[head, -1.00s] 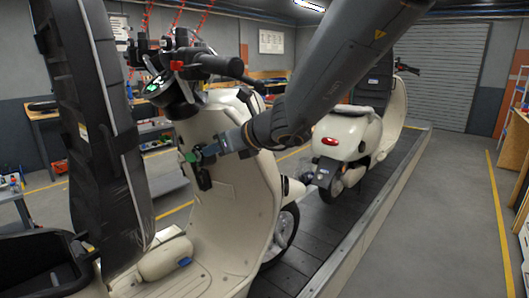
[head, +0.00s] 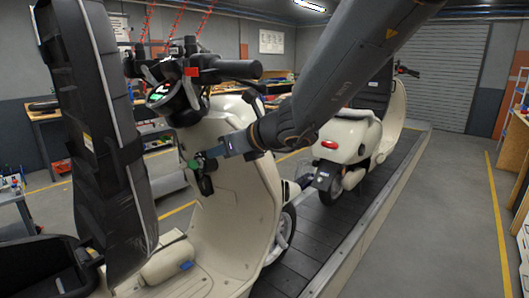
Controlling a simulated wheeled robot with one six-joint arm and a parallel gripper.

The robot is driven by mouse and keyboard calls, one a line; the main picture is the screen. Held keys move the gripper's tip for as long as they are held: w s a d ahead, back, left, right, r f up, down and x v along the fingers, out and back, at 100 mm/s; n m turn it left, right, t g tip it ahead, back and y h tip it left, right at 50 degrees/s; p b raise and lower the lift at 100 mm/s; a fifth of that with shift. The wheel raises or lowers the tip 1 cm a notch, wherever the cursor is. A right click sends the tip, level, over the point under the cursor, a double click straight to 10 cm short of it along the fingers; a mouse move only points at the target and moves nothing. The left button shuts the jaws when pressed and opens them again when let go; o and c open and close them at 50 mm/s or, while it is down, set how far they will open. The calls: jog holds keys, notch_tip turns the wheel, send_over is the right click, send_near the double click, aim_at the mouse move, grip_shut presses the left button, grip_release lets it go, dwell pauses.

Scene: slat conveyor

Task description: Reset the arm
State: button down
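My arm reaches in from the upper right in the head view. My gripper (head: 200,165) is at its end, in front of the inner leg shield of the near cream scooter (head: 238,195), below the handlebar. A green part and a dark part show at the gripper's tip. The fingers are small here, and I cannot tell whether they are open or shut or whether they touch the scooter.
The scooter's handlebar (head: 225,68) is just above my gripper. A black padded seat-like part (head: 90,130) stands upright at left. A second cream scooter (head: 345,140) stands behind on the slat conveyor (head: 345,215). The floor (head: 440,240) at right is clear.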

jog(key=s+d+f+n+g+h+p, duration=0.25)
jog(key=s+d+f+n, duration=0.35)
jog(key=s+d+n, duration=0.4)
jog(key=s+d+f+n+g+h, duration=0.1)
jog(key=s+d+f+n+h, duration=0.4)
jog(key=d+n, duration=0.45)
jog(key=s+d+f+n+g+h, duration=0.25)
jog(key=s+d+f+n, duration=0.35)
jog(key=d, duration=0.6)
notch_tip(320, 180, down, 12)
jog(key=w+b, duration=0.1)
jog(key=b, duration=0.9)
jog(key=shift+w+n, duration=0.2)
jog(key=shift+n, duration=0.15)
jog(key=shift+r, duration=0.15)
